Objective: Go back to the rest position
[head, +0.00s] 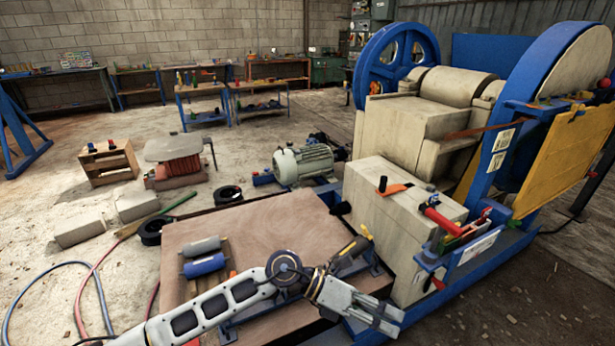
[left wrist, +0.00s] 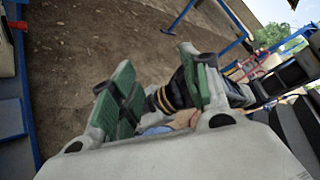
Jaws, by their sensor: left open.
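My left arm comes in from the bottom left of the head view and reaches low across the wooden board. My left gripper (head: 372,312) is at the front right corner of that board, beside the blue base of the jaw crusher (head: 440,110). In the left wrist view its two green-padded fingers (left wrist: 160,88) stand apart. A dark part with yellow bands (left wrist: 170,97) shows behind and between them; I cannot tell whether it lies between the pads. I see no object clearly held. My right gripper does not show.
The wooden board (head: 270,225) carries grey and blue rollers (head: 204,262). A pale block (head: 400,215) with an orange-handled tool (head: 393,190) stands to the right of the board. A motor (head: 303,162) is behind it. Hoses (head: 85,285) lie on the left floor. Workbenches line the back.

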